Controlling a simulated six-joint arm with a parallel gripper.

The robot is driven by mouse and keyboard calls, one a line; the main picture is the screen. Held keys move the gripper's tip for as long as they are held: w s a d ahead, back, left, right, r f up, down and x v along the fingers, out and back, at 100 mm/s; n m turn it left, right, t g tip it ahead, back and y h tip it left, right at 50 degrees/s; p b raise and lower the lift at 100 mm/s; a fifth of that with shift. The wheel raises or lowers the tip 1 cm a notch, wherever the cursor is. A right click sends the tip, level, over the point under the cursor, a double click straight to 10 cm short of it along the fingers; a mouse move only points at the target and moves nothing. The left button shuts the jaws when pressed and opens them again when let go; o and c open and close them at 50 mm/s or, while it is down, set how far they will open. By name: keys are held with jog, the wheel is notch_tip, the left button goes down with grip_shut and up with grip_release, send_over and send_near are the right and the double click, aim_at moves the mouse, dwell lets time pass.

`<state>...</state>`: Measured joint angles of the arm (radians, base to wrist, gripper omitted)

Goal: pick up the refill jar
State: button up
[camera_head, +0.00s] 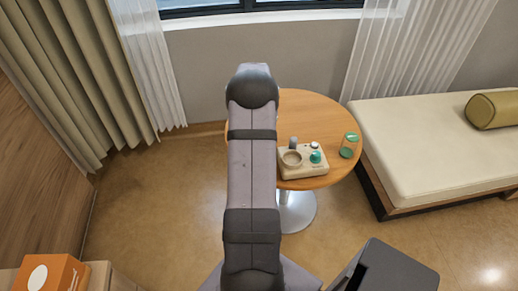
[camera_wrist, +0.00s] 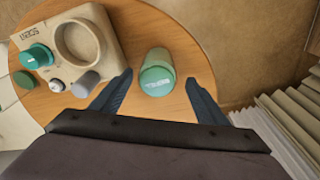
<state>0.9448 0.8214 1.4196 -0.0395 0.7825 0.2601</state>
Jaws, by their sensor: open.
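A jar (camera_wrist: 156,72) with a teal lid and pale see-through body stands between my gripper's fingers in the wrist view, apparently the refill jar. My gripper (camera_wrist: 160,79) is open, one finger on each side of it, with a visible gap to each. In the head view my arm hides this jar and the gripper. A second clear jar with a green lid (camera_head: 349,146) stands on the table right of the device; its green part (camera_wrist: 22,79) shows at the left of the wrist view. I see no name on either jar.
A beige device (camera_head: 303,174) with a round recess, teal knob and grey cylinder stands on the round wooden table (camera_head: 318,112); it lies close left of my fingers in the wrist view. A bed (camera_head: 425,150) is at the right. White curtain folds (camera_wrist: 285,120) show lower right in the wrist view.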

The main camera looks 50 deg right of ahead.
jog(key=f, duration=0.3)
jog(key=shift+s+d+f, duration=0.1)
jog(key=shift+s+f, duration=0.1)
jog(key=shift+s, duration=0.05)
jog(key=shift+d+f, duration=0.1)
jog(key=shift+f, duration=0.5)
jog(key=c, duration=1.3)
jog(key=shift+c, duration=0.2)
jog(key=shift+r, duration=0.1)
